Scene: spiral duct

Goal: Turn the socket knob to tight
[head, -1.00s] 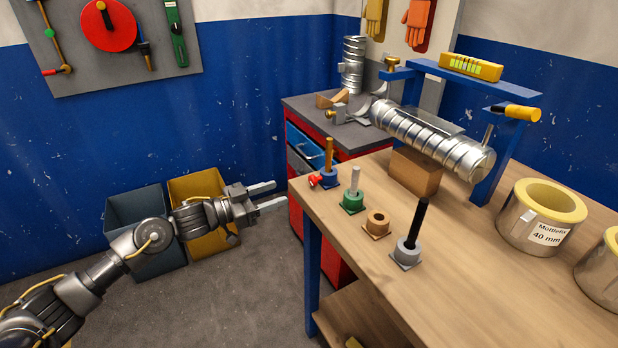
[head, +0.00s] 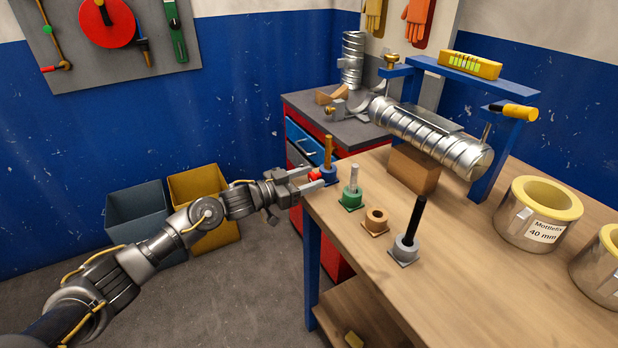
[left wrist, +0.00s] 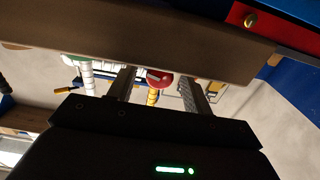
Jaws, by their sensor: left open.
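The red socket knob (head: 315,176) sticks out from the side of the blue socket (head: 329,177) at the left edge of the wooden bench. An orange-yellow rod (head: 328,150) stands upright in that socket. My left gripper (head: 313,178) is open at the knob, with its fingers on either side of it. In the left wrist view the knob (left wrist: 160,77) shows between the two open fingers, and I cannot tell whether either touches it. The fingers partly hide the knob in the head view. My right gripper is not in view.
A green socket with a pale rod (head: 352,197), an empty brown socket (head: 376,220) and a grey socket with a black rod (head: 406,248) stand along the bench (head: 470,290). A spiral duct (head: 430,138) lies behind them. Bins (head: 137,212) stand on the floor.

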